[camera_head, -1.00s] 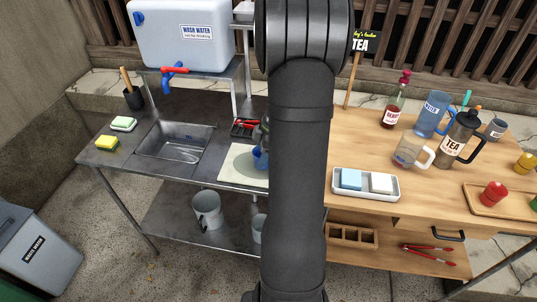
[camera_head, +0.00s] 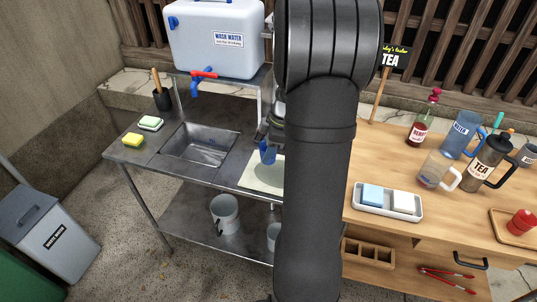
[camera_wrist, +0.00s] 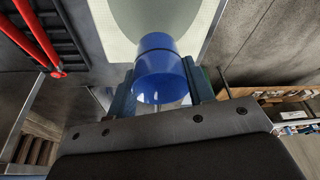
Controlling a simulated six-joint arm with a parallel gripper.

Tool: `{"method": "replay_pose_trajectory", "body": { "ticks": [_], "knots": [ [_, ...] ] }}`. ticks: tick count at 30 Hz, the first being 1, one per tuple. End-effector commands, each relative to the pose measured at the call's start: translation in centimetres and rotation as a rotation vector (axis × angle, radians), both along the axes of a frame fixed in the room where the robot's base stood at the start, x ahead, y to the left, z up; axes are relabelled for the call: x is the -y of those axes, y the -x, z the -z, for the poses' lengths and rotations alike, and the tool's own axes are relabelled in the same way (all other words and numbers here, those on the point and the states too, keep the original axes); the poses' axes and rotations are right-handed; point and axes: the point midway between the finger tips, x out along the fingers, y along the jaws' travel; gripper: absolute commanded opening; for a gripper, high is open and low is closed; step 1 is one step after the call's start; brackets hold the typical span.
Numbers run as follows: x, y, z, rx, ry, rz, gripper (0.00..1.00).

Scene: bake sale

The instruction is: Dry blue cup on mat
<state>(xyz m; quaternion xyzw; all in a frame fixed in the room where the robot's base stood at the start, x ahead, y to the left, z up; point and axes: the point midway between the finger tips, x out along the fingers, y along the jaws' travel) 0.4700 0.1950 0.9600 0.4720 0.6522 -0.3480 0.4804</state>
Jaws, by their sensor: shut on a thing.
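The blue cup (camera_head: 267,153) is in my gripper, over the back part of the cream mat (camera_head: 249,181) on the metal counter. The wrist view shows the cup (camera_wrist: 158,65) between the two fingers of my gripper (camera_wrist: 162,88), which is shut on it. The speckled mat (camera_wrist: 101,28) lies beyond the cup there, with a rounded darker patch like a shadow on it. The cup looks raised off the mat, but the exact gap is hard to tell. My arm hides the mat's right part in the head view.
A metal sink (camera_head: 202,145) is left of the mat. A wash water tank (camera_head: 215,38) stands behind. Green (camera_head: 151,123) and yellow sponges (camera_head: 133,140) lie at the left. A white tray (camera_head: 388,212) holds blue and white blocks on the wooden table. The wrist view shows a red-handled thing (camera_wrist: 38,35).

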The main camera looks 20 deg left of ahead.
Motion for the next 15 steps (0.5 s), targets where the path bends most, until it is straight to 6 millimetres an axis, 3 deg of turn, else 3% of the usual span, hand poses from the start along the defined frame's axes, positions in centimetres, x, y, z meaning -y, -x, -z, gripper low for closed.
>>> {"method": "replay_pose_trajectory", "body": {
  "ticks": [9,15],
  "knots": [
    [0.0,0.0,-2.7,0.002,0.000,0.000,0.23],
    [0.0,0.0,-3.3,0.001,0.001,0.000,0.23]
  ]
}}
